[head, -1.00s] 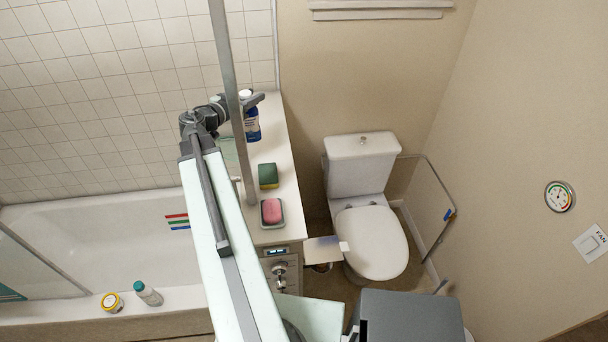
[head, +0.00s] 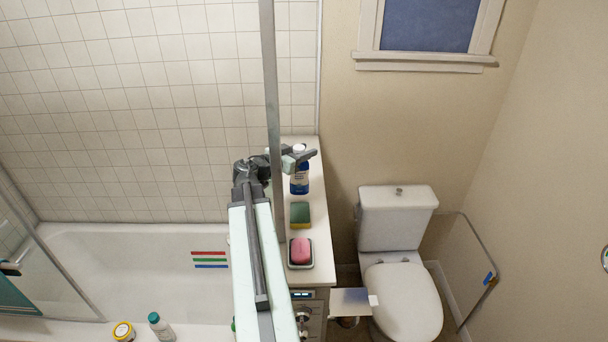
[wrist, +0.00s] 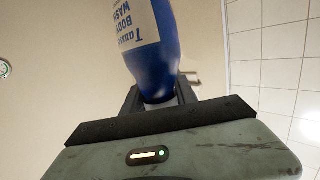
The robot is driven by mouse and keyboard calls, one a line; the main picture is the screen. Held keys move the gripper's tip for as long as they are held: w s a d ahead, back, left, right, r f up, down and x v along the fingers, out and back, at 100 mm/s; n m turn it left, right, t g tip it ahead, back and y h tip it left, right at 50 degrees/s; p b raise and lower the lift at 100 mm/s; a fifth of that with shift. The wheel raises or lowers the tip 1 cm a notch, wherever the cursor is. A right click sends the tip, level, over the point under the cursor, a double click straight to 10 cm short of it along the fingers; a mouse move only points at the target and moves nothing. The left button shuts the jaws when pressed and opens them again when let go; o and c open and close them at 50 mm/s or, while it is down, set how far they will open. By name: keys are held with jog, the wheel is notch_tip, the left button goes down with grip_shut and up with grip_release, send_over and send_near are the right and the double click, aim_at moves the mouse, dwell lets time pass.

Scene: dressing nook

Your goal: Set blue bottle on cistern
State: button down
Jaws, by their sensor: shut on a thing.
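The blue bottle (head: 299,183), with a white cap and a pale label, is upright at the far end of the narrow counter in the head view. My gripper (head: 303,158) is at its top, shut on it. In the wrist view the blue bottle (wrist: 150,55) shows upside down between my jaws (wrist: 160,98), its label reading body wash. I cannot tell whether its base touches the counter. The white cistern (head: 397,204) stands to the right of the counter, behind the toilet bowl, with a button on its bare lid.
The counter (head: 318,225) also holds a green and yellow sponge (head: 300,214) and a pink soap (head: 301,250) in a dish. A vertical metal post (head: 272,100) stands beside my arm. A clear panel (head: 470,260) is right of the toilet. A window (head: 430,25) is above.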

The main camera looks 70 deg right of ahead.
aim_at(299, 182)
notch_tip(299, 182, down, 4)
jog(key=b, duration=0.4)
jog(key=shift+r+p, duration=0.25)
jog(key=shift+p, duration=0.05)
jog(key=shift+f, duration=0.15)
jog(key=c, duration=1)
grip_release()
jog(key=shift+o, duration=0.2)
